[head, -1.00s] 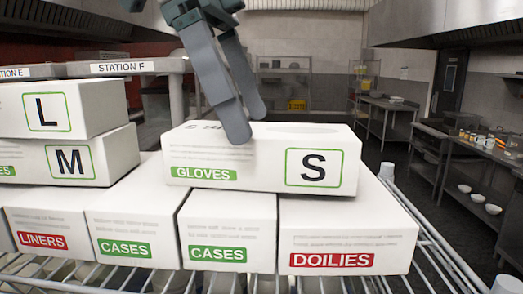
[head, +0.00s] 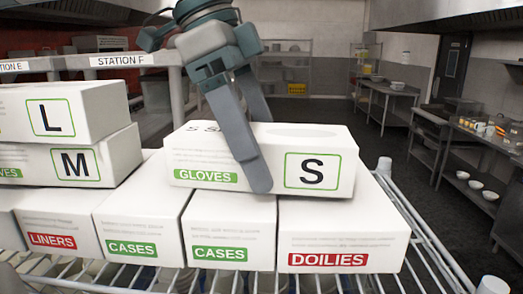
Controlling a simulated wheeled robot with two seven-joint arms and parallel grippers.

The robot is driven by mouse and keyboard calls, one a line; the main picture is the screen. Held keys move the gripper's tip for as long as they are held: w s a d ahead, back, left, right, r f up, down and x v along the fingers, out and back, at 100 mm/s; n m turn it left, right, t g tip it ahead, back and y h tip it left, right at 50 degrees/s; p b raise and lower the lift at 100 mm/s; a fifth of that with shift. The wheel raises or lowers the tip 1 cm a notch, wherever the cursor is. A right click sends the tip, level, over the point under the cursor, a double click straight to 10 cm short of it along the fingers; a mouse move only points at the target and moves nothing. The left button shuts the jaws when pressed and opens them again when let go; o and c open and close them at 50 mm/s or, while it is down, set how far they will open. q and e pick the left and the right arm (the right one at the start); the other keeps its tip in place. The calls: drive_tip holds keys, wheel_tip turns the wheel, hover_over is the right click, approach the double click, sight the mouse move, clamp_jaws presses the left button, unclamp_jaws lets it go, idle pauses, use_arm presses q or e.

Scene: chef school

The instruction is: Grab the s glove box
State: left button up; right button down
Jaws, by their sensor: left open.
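The S glove box (head: 317,172) is white, with a green GLOVES label and a green-framed S on its front. It lies on top of the CASES and DOILIES boxes in the middle of the head view. My left gripper (head: 264,155) reaches down from above and is open. One finger is in front of the box's front face, between the GLOVES label and the S. The other finger is behind the top, its tip hidden by the box. I cannot tell whether either finger touches the box. My right gripper is not in view.
White L (head: 88,118) and M (head: 110,165) glove boxes are stacked at the left. LINERS (head: 32,228), CASES (head: 118,235) and DOILIES (head: 345,240) boxes form the lower row on a wire shelf (head: 433,250). Free floor and prep tables lie beyond at the right.

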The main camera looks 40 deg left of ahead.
use_arm(q)
drive_tip(key=c, duration=1.4)
drive_tip(key=shift+r, duration=0.2)
drive_tip(key=shift+r, duration=0.5)
wheel_tip(320, 180, up, 10)
drive_tip(key=b, duration=0.3)
wheel_tip(320, 180, up, 6)
drive_tip(key=p, duration=0.1)
hover_over(262, 131)
drive_tip(key=shift+r+p, duration=2.6)
drive_tip(key=shift+r, duration=2.75)
